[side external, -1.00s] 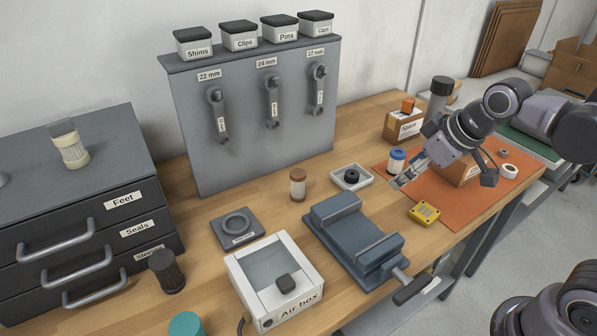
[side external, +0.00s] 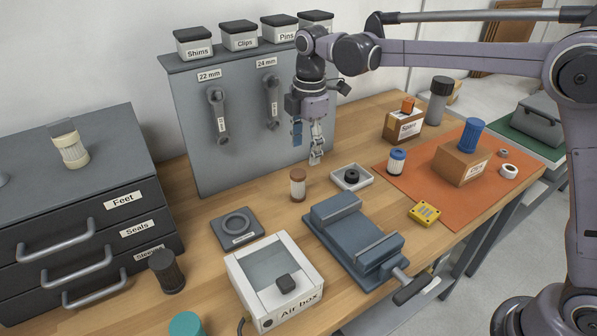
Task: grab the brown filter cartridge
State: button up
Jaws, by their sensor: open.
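The brown filter cartridge (side external: 298,185), with a brown cap and a pale pleated body, stands upright on the wooden bench between the grey tool panel and the vise. My gripper (side external: 316,160) points down above the bench, just behind and to the right of the cartridge and higher than it. Its fingers are open and hold nothing. The gripper and the cartridge look apart.
A white tray with a black ring (side external: 352,178) lies right of the cartridge. The blue-grey vise (side external: 352,238) and air box (side external: 275,282) stand in front. The grey tool panel (side external: 240,140) rises behind. A blue-capped cartridge (side external: 397,161) stands on the orange mat.

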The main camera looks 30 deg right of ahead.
aim_at(298, 186)
jog(key=shift+w+a+f+n+g, duration=0.3)
jog(key=shift+w+a+f+n, duration=0.45)
jog(key=shift+f, duration=0.2)
notch_tip(298, 186, down, 11)
jog(key=shift+s+d+r, duration=0.15)
jog(key=c, duration=1.3)
